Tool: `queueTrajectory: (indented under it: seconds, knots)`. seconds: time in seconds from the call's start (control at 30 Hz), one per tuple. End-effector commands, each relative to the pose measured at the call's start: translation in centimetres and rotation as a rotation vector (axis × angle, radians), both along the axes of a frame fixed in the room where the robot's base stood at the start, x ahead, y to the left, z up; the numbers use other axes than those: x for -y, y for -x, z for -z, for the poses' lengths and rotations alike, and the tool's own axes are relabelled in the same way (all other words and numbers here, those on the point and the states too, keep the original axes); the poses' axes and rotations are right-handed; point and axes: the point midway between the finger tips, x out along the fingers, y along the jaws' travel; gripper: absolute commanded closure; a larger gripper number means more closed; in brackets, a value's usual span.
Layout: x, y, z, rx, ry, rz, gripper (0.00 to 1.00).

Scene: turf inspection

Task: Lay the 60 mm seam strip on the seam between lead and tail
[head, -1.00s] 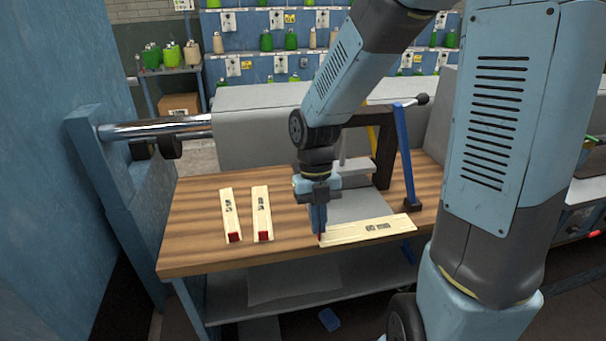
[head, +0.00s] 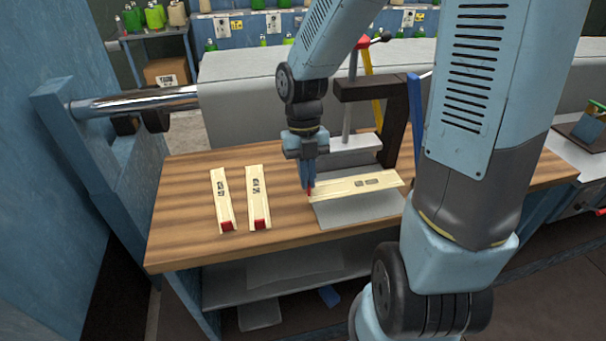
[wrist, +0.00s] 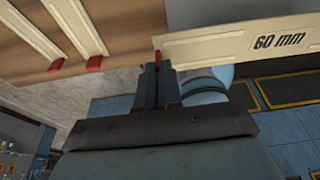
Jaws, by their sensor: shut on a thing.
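The strip marked 60 mm (wrist: 255,42) is long, cream-coloured and red at one end. My gripper (head: 309,190) is shut on that red end, and the strip (head: 360,184) stretches to the right from it. In the head view the strip crosses over a grey sheet (head: 362,209) on the bench; I cannot tell whether it touches. The wrist view shows my gripper (wrist: 158,78) closed at the red tip. The seam between lead and tail cannot be made out; the strip and my arm hide part of the sheet.
Two similar red-ended strips lie to the left on the wooden bench (head: 180,223), one outer (head: 222,198) and one inner (head: 257,195). A dark clamp frame (head: 398,120) with a pale bar (head: 352,158) stands behind the sheet. A blue upright lever (head: 414,120) is at right.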

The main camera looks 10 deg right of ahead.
Motion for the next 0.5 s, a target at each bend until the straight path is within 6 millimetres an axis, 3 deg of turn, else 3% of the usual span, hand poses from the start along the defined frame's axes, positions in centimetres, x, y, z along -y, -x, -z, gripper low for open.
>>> queueTrajectory:
  seconds: [0.5]
  knots:
    - [-0.3, -0.1, 3.4, -0.004, -0.003, -0.011, 1.00]
